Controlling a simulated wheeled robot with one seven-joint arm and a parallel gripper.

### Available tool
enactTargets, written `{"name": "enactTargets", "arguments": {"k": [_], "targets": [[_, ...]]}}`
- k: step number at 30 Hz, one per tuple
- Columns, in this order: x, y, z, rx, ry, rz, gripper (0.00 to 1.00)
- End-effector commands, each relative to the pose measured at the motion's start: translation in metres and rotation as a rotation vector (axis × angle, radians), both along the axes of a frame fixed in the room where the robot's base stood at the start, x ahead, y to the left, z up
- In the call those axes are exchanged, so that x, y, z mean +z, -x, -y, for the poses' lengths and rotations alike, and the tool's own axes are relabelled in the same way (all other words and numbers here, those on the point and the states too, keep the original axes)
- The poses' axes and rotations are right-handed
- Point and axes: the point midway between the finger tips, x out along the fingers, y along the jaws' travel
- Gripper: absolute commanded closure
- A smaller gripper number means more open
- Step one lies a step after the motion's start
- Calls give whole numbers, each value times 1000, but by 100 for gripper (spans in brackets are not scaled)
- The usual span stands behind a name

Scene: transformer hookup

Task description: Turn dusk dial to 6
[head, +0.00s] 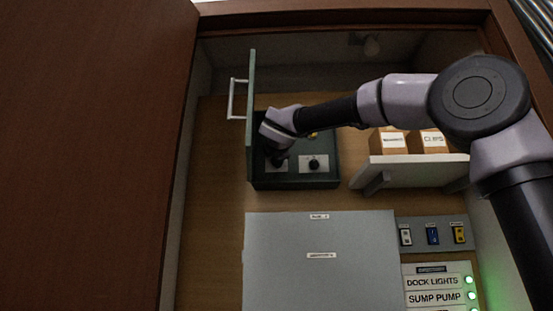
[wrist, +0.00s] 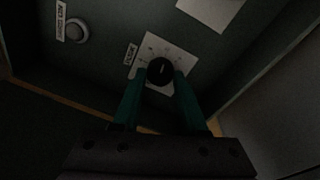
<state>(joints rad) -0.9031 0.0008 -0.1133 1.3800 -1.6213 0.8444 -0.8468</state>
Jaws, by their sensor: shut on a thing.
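A black round dial (wrist: 160,70) sits on a white scale plate (wrist: 183,60) inside an open dark green box (head: 295,184). A light pointer line on it points roughly up in the wrist view. The scale figures and the small label (wrist: 131,54) beside it are too small to read. My gripper (wrist: 160,80) has its two green fingers on either side of this dial and is shut on it. In the head view my gripper (head: 279,154) reaches into the box at the left dial plate and hides most of that dial.
A second dial (head: 314,164) is to the right. A round knob (wrist: 76,31) with a label is at the wrist view's upper left. The box's open door (head: 251,120) stands at left. A shelf (head: 415,172) with boxes, a grey panel (head: 320,275) and switches (head: 432,235) are near.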

Motion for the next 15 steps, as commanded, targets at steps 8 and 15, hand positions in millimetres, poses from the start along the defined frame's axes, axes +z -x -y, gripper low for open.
{"name": "enactTargets", "arguments": {"k": [8, 15], "targets": [[0, 0, 0, 0, 1, -1, 28], [0, 1, 0, 1, 2, -1, 28]]}}
